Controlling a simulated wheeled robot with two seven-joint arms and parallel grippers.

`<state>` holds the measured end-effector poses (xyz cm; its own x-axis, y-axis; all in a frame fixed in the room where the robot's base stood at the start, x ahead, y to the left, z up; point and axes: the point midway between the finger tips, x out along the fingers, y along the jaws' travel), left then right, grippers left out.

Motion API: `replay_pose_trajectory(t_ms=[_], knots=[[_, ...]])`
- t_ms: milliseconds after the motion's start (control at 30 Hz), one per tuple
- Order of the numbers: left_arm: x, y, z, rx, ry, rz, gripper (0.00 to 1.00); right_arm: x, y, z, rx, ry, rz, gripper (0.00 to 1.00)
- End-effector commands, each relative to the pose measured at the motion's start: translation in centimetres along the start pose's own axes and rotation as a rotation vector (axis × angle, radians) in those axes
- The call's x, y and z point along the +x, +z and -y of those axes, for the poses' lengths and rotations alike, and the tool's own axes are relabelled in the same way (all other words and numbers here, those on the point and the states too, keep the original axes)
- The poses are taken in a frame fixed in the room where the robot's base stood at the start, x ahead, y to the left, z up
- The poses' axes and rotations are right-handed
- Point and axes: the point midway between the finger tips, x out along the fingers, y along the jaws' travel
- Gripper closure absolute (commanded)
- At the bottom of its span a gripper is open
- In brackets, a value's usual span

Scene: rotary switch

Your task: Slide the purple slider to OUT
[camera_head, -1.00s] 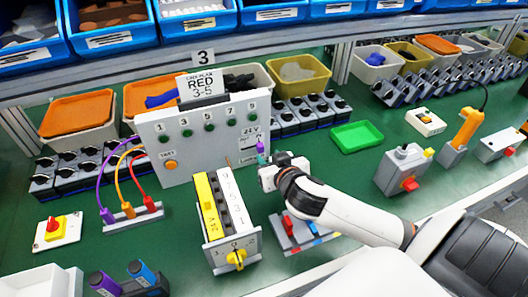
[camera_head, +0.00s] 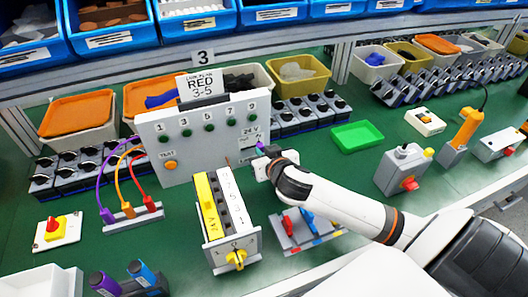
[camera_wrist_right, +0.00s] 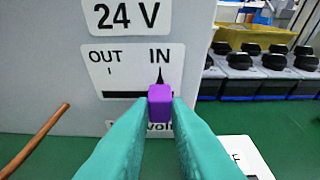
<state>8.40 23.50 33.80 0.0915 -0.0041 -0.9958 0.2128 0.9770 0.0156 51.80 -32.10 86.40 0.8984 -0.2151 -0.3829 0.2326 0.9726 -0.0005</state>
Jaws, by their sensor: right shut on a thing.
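The purple slider (camera_wrist_right: 159,103) projects from a white scale plate (camera_wrist_right: 110,72) marked OUT at left and IN at right. It stands below the IN mark, to the right of OUT. My right gripper (camera_wrist_right: 158,118) has its teal fingers shut on the slider's end. In the head view the right gripper (camera_head: 264,152) is at the lower right of the grey panel (camera_head: 200,138), and only a little of the slider shows there. The slot behind the slider is partly hidden. My left gripper is not in view.
A thin brown rod (camera_wrist_right: 36,140) leans near the panel, left of the fingers. A box with a yellow side (camera_head: 209,208) and a red and blue switch block (camera_head: 302,232) stand in front. A green tray (camera_head: 357,136) lies to the right.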

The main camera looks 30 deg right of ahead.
Motion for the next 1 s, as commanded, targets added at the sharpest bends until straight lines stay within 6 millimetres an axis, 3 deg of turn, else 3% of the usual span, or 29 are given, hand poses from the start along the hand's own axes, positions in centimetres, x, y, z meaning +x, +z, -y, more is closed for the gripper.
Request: replay_pose_trajectory(t_ms=[167, 500, 833, 867, 1000], knots=[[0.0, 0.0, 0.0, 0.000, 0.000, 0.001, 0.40, 0.0, 0.0, -0.2, 0.002, 0.001, -0.001, 1.00], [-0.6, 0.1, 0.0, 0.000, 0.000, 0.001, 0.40, 0.0, -0.1, -4.1, 0.005, 0.000, -0.003, 1.00], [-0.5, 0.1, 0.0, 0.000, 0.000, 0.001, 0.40, 0.0, -0.1, -4.5, 0.001, 0.003, -0.002, 1.00], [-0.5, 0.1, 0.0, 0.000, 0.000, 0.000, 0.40, 0.0, -0.1, -4.5, 0.001, 0.003, -0.002, 0.83], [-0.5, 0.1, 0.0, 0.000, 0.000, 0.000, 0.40, 0.0, -0.1, -4.5, 0.001, 0.003, -0.002, 0.62]])
